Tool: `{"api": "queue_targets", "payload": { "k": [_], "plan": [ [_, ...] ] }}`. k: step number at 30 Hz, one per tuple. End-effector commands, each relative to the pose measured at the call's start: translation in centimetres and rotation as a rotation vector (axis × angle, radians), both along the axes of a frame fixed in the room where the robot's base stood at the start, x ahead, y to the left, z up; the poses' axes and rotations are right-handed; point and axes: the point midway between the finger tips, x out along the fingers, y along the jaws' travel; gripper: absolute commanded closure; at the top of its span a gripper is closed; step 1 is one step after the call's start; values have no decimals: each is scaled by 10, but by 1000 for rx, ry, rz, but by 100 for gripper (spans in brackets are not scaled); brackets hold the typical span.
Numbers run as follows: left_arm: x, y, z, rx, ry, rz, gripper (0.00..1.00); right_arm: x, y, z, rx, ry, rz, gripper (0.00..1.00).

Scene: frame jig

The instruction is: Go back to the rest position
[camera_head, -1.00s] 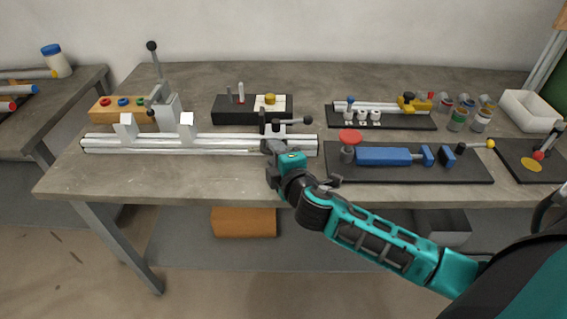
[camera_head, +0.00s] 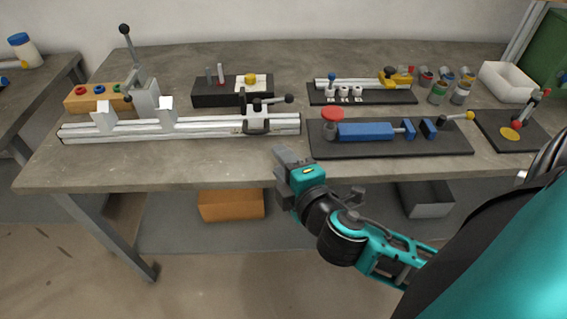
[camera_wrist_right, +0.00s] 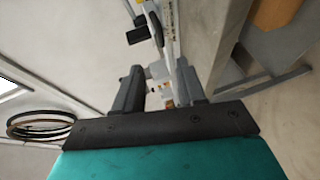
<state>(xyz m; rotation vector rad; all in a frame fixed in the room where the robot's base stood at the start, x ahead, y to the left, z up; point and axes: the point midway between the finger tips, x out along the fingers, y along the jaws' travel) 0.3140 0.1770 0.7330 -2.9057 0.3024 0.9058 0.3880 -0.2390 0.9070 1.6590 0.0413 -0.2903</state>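My right gripper (camera_head: 287,164) is in front of the table edge in the head view, near the right end of the silver rail jig (camera_head: 190,128) and clear of it. In the right wrist view, the two grey fingers of the right gripper (camera_wrist_right: 159,82) stand apart. I see nothing held between them. My left gripper is not in either current view. The rail carries two white blocks and a clamp (camera_head: 256,118) with a black lever.
A black board with a blue vise (camera_head: 366,132) lies right of the rail. Behind are a black block (camera_head: 212,97), an orange block (camera_head: 82,104), small jars (camera_head: 438,93) and a white bin (camera_head: 508,80). An orange box (camera_head: 231,205) sits under the table (camera_head: 170,172).

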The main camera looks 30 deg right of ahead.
Motion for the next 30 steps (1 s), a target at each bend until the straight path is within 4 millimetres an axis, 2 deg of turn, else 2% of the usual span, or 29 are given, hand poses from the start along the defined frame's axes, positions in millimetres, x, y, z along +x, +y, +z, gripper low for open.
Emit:
{"api": "queue_targets", "payload": {
  "k": [13,16,20,24,27,30],
  "plan": [
    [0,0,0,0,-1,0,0,0,0,0,1,1,0,60],
    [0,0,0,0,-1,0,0,-1,2,-11,47,26,0,60],
    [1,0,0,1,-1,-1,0,-11,12,-54,265,131,-12,60],
    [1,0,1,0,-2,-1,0,-33,32,-111,649,261,-75,60],
    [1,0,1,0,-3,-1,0,-49,45,-140,913,317,-146,60],
    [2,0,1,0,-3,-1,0,-62,55,-159,1125,341,-218,60]
  ]
}}
